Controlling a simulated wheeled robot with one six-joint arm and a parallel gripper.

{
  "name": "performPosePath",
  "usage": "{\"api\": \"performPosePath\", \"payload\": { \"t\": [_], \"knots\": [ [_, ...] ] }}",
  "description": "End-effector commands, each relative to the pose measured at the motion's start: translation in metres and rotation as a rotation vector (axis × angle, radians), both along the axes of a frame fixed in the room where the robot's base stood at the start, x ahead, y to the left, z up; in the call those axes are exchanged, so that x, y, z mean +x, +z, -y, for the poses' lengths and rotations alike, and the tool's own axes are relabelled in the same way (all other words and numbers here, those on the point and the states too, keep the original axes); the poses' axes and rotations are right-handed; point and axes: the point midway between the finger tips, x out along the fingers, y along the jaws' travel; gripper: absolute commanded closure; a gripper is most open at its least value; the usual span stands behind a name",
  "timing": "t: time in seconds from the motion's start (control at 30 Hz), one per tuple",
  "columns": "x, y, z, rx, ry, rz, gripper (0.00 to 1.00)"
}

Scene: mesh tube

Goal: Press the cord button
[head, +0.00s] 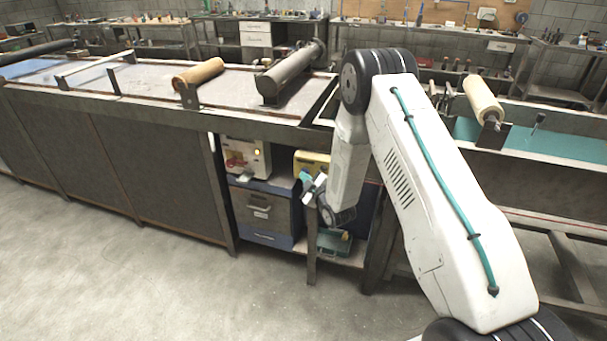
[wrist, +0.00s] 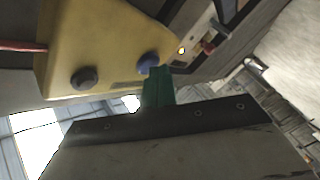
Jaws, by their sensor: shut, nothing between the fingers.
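A yellow box (wrist: 112,45) fills the upper left of the wrist view. It carries a dark round button (wrist: 84,78) and a blue round button (wrist: 148,62). A red cord (wrist: 20,46) runs to its left side. No label tells which button is the cord button. My gripper (wrist: 159,72) is shut and empty, its teal fingers reaching up to just beside the blue button; I cannot tell if they touch. In the head view the yellow box (head: 312,161) sits on the shelf under the bench, and my gripper (head: 309,181) is just in front of it.
A bench leg (head: 310,240) stands close to my gripper. A green case (head: 335,242) lies on the lower shelf. The floor (head: 120,270) in front is clear.

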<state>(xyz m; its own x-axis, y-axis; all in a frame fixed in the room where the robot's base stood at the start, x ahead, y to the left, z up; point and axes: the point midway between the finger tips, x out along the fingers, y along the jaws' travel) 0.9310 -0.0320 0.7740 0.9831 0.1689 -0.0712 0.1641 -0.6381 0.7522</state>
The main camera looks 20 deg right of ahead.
Motion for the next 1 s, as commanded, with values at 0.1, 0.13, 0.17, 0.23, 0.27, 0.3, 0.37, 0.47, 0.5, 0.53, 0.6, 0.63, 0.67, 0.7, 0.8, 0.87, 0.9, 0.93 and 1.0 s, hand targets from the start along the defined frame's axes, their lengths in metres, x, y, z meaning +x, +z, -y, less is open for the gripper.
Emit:
{"api": "performPosePath", "payload": {
  "t": [0.1, 0.13, 0.17, 0.23, 0.27, 0.3, 0.37, 0.47, 0.5, 0.53, 0.6, 0.63, 0.67, 0.7, 0.8, 0.87, 0.9, 0.93, 1.0],
  "knots": [
    [0.001, 0.000, 0.001, 0.000, 0.000, 0.000, 1.00],
    [0.001, 0.000, 0.001, 0.000, -0.001, 0.000, 1.00],
    [0.001, 0.000, 0.001, 0.000, -0.001, 0.000, 1.00],
    [0.001, 0.000, 0.001, 0.000, -0.001, 0.000, 1.00],
    [0.001, 0.000, 0.001, 0.000, -0.001, 0.000, 1.00],
    [0.001, 0.000, 0.001, 0.000, -0.001, 0.000, 1.00],
    [0.001, 0.000, 0.001, 0.000, -0.001, 0.000, 1.00],
    [-0.002, 0.000, -0.001, 0.000, -0.001, 0.000, 1.00],
    [-0.003, 0.000, -0.002, 0.000, -0.001, 0.000, 1.00],
    [-0.004, 0.000, -0.002, 0.000, -0.001, 0.000, 1.00],
    [-0.006, 0.001, -0.003, 0.000, -0.002, 0.001, 1.00],
    [-0.006, 0.001, -0.003, 0.000, -0.002, 0.001, 1.00],
    [-0.006, 0.000, -0.003, 0.000, -0.002, 0.001, 1.00],
    [-0.006, 0.001, -0.004, 0.000, -0.002, 0.001, 1.00],
    [-0.006, 0.000, -0.004, 0.000, -0.001, 0.000, 1.00],
    [-0.007, 0.000, -0.005, 0.000, -0.001, 0.000, 1.00],
    [-0.008, 0.000, -0.006, 0.000, -0.001, -0.001, 1.00],
    [-0.010, 0.000, -0.007, 0.000, -0.001, -0.001, 1.00],
    [-0.015, 0.000, -0.011, 0.000, 0.001, -0.001, 1.00]
  ]
}}
